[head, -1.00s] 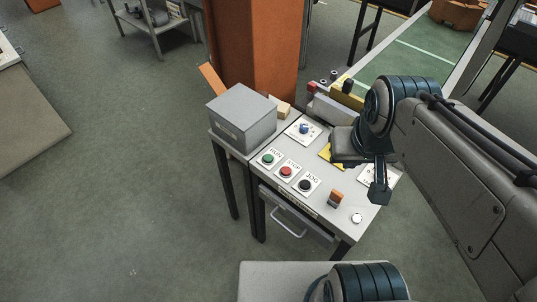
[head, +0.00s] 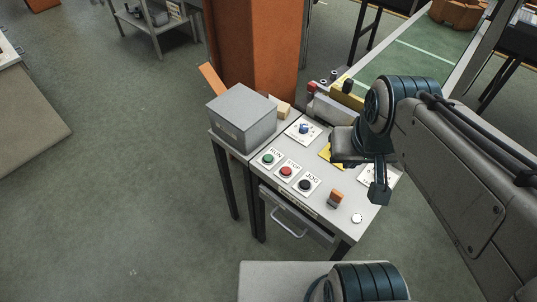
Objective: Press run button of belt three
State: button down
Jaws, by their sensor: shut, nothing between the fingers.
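The control desk (head: 322,215) carries three labelled push buttons along its left front. The green button (head: 268,159) is labelled RUN, the red button (head: 286,171) STOP, and the black button (head: 305,185) JOG. A blue selector knob (head: 304,128) sits on a white plate behind them. My gripper (head: 378,197) is shut and empty, pointing down over the right part of the desk, to the right of the buttons and apart from them. My arm hides part of a yellow plate (head: 325,153) and part of a white label. No belt number is readable.
A grey box (head: 241,117) stands left of the buttons, on a stand beside the desk. An orange switch (head: 335,198) and a white round button (head: 357,218) sit at the front right. An orange pillar (head: 257,50) and the green conveyor (head: 420,60) are behind. Open floor lies left.

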aim_at(267, 158)
jog(key=k, duration=1)
jog(key=u, duration=1.2)
jog(key=i, duration=1.15)
jog(key=z, duration=1.9)
